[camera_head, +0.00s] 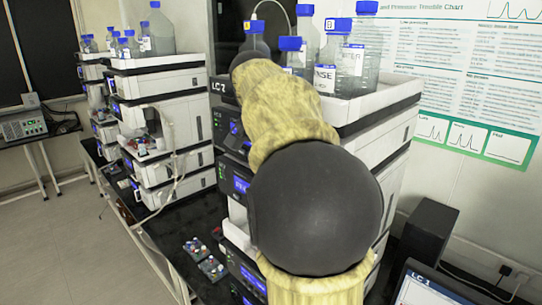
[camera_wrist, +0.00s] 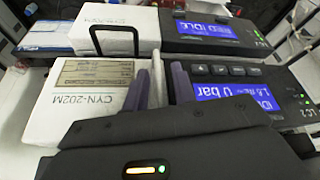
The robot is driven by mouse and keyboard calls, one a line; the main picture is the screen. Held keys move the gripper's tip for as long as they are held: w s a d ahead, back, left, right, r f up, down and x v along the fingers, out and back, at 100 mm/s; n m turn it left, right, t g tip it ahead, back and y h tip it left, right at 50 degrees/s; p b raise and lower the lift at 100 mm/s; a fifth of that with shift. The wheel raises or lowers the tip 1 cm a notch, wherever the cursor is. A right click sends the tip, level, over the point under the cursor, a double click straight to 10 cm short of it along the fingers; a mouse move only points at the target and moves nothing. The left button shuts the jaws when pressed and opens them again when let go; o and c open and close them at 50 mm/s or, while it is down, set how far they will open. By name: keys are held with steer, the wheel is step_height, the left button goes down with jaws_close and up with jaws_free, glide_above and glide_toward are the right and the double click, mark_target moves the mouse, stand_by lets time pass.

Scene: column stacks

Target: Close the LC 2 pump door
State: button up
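The LC 2 stack stands right of centre in the head view, with its label plate (camera_head: 222,88) near the top. My arm hides much of its front, and my gripper is hidden there. In the wrist view my gripper (camera_wrist: 162,80) has two purple-grey fingers, apart. A narrow pale upright strip (camera_wrist: 157,75) stands between them, nearer the left finger; I cannot tell whether it is the door's edge. Behind are a white panel with a CYN-202M plate (camera_wrist: 98,85) and a dark LC 2 panel with a lit "0 bar" display (camera_wrist: 235,90). The pump door's outline is unclear.
Another module with an "IDLE" display (camera_wrist: 207,28) and a black handle (camera_wrist: 112,40) lies just beyond. Capped bottles (camera_head: 330,62) stand in a white tray atop the stack. Small vial racks (camera_head: 205,257) sit on the dark bench. A monitor (camera_head: 425,290) is at lower right.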

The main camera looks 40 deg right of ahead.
steer(key=shift+s+d, duration=0.15)
steer(key=shift+s, duration=0.05)
steer(key=shift+r, duration=0.15)
steer(key=v, duration=1.7)
steer(key=shift+p, duration=0.45)
steer(key=shift+w, duration=0.1)
